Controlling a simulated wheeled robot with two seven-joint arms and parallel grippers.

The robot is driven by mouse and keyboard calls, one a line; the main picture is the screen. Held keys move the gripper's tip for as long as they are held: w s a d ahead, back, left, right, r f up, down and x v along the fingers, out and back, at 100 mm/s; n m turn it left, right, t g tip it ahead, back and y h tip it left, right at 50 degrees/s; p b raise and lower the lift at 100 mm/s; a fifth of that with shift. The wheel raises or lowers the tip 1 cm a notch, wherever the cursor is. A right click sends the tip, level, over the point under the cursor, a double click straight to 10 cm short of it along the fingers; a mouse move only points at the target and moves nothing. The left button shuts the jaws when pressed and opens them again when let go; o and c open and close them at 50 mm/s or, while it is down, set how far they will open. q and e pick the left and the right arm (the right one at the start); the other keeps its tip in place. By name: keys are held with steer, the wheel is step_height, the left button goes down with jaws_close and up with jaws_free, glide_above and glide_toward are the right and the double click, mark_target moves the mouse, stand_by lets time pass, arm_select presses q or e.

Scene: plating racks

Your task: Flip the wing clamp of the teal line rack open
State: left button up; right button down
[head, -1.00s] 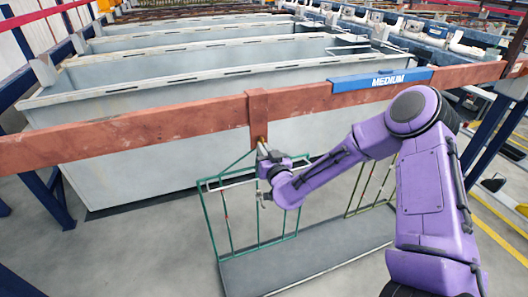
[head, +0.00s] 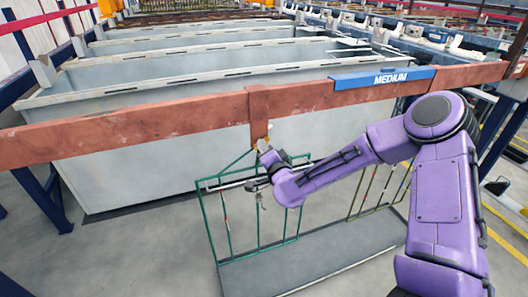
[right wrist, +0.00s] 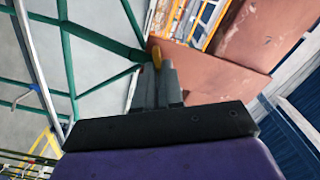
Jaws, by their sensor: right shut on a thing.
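The teal line rack (head: 230,222) is a thin green frame below the copper-coloured beam (head: 150,131); its top meets the beam's short hanging block. The wing clamp (head: 258,143) is a small yellow-orange piece at the foot of that block. My right gripper (head: 263,147) is at the clamp, its arm coming in from the right. In the right wrist view the gripper's grey fingers (right wrist: 164,76) are closed together on the yellow clamp (right wrist: 157,54), beside the block and the green bars (right wrist: 95,42). Most of the clamp is hidden by the fingers. My left gripper is out of view.
Long grey tanks (head: 150,165) stand behind the beam, close to the rack. A blue MEDIUM label (head: 382,79) sits on the beam. A flat grey platform (head: 320,255) lies under the rack. The grey floor at the left front is clear.

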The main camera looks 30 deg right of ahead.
steer(key=m+b, duration=0.2)
steer(key=m, duration=0.3)
steer(key=shift+m, duration=0.3)
stand_by(0.5)
steer(key=c, duration=1.3)
jaws_free()
steer(key=shift+o, duration=0.2)
steer(key=v, duration=1)
steer(key=shift+s+b, duration=0.25)
steer(key=shift+b, duration=0.15)
steer(key=shift+a, duration=0.1)
